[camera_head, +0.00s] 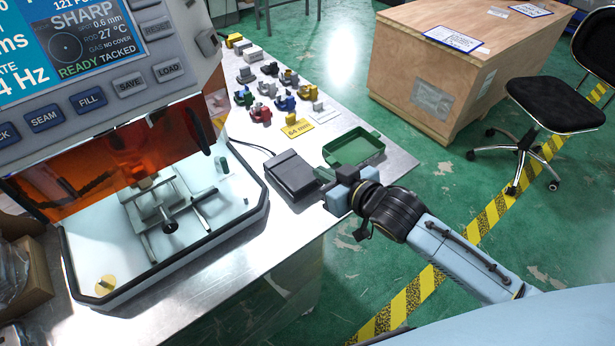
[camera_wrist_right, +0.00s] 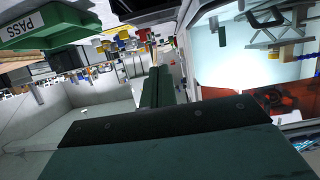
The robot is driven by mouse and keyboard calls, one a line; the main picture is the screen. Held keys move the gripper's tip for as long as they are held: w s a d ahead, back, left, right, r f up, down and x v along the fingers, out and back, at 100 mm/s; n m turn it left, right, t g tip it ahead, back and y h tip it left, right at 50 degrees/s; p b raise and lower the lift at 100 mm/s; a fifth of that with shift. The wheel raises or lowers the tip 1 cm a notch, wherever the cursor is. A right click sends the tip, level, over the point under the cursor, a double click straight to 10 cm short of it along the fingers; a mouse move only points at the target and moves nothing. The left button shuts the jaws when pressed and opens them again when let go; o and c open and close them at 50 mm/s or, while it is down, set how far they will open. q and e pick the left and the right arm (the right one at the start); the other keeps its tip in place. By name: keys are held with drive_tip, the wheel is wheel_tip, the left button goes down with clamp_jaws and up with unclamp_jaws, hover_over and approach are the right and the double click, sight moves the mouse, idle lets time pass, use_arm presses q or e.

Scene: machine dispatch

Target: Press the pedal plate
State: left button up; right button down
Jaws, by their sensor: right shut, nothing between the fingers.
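The pedal (camera_head: 292,174) is a dark grey, box-like unit with a flat top plate, lying on the metal table beside the machine. A black cable runs from its back toward the machine. My right gripper (camera_head: 323,175) is just right of the pedal, with its green fingers pointing at the pedal's right edge. I cannot tell whether they touch it. In the right wrist view the two fingers (camera_wrist_right: 157,88) are together with nothing between them. The pedal is not clearly made out in that view. My left gripper is not in view.
A green tray (camera_head: 378,146) is behind my right gripper; its PASS label (camera_wrist_right: 25,29) shows in the wrist view. The machine's lit work chamber (camera_head: 230,206) is left of the pedal. Several coloured parts (camera_head: 262,113) and a yellow 64 mm card (camera_head: 297,128) lie farther back.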

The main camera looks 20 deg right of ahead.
drive_tip(key=b, duration=0.1)
hover_over(307, 183)
drive_tip(key=shift+w+f, duration=0.2)
drive_tip(key=shift+f, duration=0.45)
drive_tip(key=shift+w+f, duration=0.2)
drive_tip(key=shift+f, duration=0.4)
drive_tip(key=f, duration=0.2)
drive_tip(key=shift+s+f+b, duration=0.3)
drive_tip(key=shift+f+b, duration=0.05)
drive_tip(key=shift+f, duration=0.05)
drive_tip(key=shift+s+f, duration=0.1)
drive_tip(key=shift+f, duration=0.45)
